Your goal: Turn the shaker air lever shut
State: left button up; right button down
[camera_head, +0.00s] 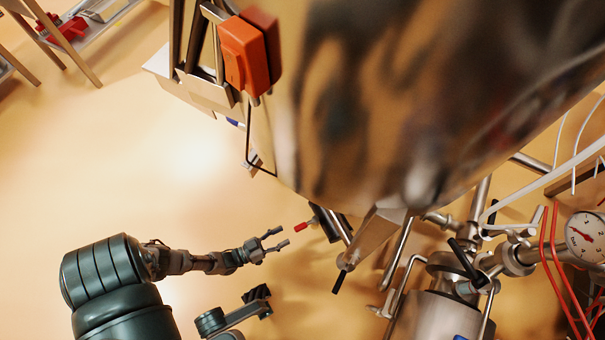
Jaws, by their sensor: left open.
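A small lever with a red tip (301,227) sticks out to the left from a dark fitting beneath the big steel hopper. It looks like the shaker air lever, but no label is readable. My left gripper (276,242) reaches in from the left, just left of and slightly below the red tip. Its two fingers are spread and point right toward the lever, with nothing between them. A small gap seems to separate them from the red tip; the depth between them is hard to judge. I make out no right gripper.
The steel hopper (400,90) fills the upper right, with an orange-red box (245,55) on its left side. Pipes, black-handled valves (464,258), a pressure gauge (585,236) and red and white hoses crowd the lower right. The floor (150,170) at left is clear.

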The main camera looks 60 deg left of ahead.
aim_at(299, 228)
pick_arm(q)
jog(key=w, duration=0.2)
jog(key=w+b, duration=0.1)
jog(key=w, duration=0.5)
jog(key=shift+d, duration=0.25)
grip_shut()
